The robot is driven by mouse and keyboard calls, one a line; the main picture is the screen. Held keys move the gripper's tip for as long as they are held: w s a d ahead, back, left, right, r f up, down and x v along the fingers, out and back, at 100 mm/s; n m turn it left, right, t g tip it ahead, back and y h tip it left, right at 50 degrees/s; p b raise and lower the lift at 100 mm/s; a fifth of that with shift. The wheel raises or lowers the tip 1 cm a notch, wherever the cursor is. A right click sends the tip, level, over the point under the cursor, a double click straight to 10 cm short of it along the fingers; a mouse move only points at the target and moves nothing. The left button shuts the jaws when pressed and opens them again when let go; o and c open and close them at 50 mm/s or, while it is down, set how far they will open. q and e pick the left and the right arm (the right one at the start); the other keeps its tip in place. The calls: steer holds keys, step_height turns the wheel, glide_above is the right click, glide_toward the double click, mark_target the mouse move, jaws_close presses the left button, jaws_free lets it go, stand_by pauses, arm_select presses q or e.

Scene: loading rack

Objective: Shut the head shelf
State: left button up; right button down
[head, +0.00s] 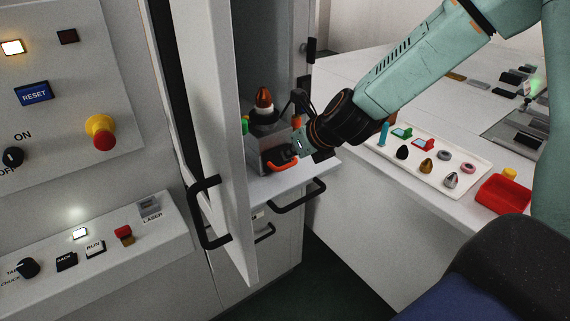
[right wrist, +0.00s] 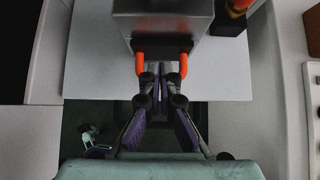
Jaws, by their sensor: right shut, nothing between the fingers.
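The head shelf (head: 262,187) is a light grey board that sticks out of the open cabinet, with a black bar handle (head: 300,199) at its front. It also shows in the right wrist view (right wrist: 92,65). On it sits a grey block (right wrist: 163,20) with an orange handle (head: 281,164). My right gripper (head: 300,148) is over the shelf at the orange handle. In the right wrist view its fingers (right wrist: 160,78) are shut and empty between the two orange arms of the handle; whether they touch it I cannot tell. My left gripper is not in view.
The cabinet door (head: 208,110) stands open left of the shelf, with its own black handle (head: 203,212). A copper-tipped head (head: 264,100) stands deeper inside. A control panel (head: 60,90) is at left. A table with a white tray (head: 455,195) and red bin (head: 502,194) is at right.

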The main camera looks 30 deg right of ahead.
steer(key=shift+b+x, duration=0.55)
steer(key=shift+x, duration=0.3)
steer(key=shift+w+a+f, duration=0.3)
steer(key=shift+a+f, duration=0.05)
steer(key=shift+f, duration=0.05)
steer(key=shift+w+f+b, duration=0.1)
steer(key=shift+w+b, duration=0.05)
steer(key=shift+b, duration=0.15)
steer(key=shift+d, duration=0.25)
steer(key=shift+a, duration=0.15)
